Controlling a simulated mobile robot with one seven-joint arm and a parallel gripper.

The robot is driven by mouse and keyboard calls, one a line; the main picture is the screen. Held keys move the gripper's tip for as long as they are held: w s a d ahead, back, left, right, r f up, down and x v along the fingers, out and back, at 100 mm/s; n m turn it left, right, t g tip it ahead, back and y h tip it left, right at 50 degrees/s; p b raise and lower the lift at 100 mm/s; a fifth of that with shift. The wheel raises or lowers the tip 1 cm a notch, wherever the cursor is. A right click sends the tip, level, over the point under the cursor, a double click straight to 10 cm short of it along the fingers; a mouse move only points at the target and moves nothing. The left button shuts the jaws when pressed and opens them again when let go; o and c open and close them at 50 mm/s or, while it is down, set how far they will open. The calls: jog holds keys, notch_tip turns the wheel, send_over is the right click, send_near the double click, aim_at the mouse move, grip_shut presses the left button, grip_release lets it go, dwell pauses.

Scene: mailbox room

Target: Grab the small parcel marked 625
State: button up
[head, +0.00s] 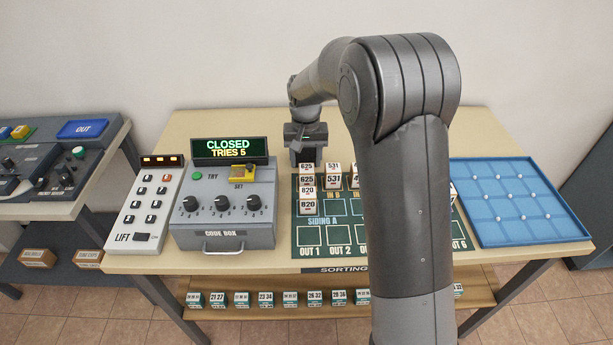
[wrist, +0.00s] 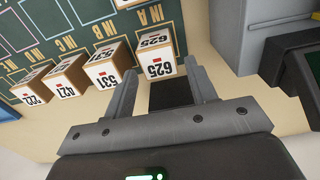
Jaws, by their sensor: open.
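The small parcel marked 625 (head: 306,180) is a white-faced box at the back left of the green sorting board, just in front of my gripper (head: 303,155) in the head view. In the wrist view, the 625 parcel (wrist: 154,58) has a brown side, a red mark and its label upside down. My gripper (wrist: 160,72) is open there, its two fingers on either side of the parcel's near end. The parcel lies at the fingertips, mostly beyond them. I cannot tell whether a finger touches it.
Parcel 531 (wrist: 106,70) stands close beside 625, with parcels 422 (wrist: 66,82) and 222 (wrist: 33,88) further along. Parcel 820 (head: 307,206) sits in front of 625. The code box (head: 226,215) is to the left and a blue tray (head: 480,168) to the right.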

aim_at(306, 168)
jog(key=shift+d+f, duration=0.1)
jog(key=shift+f, duration=3.45)
jog(key=shift+c, duration=0.5)
jog(key=c, duration=0.7)
jog(key=shift+r, duration=0.15)
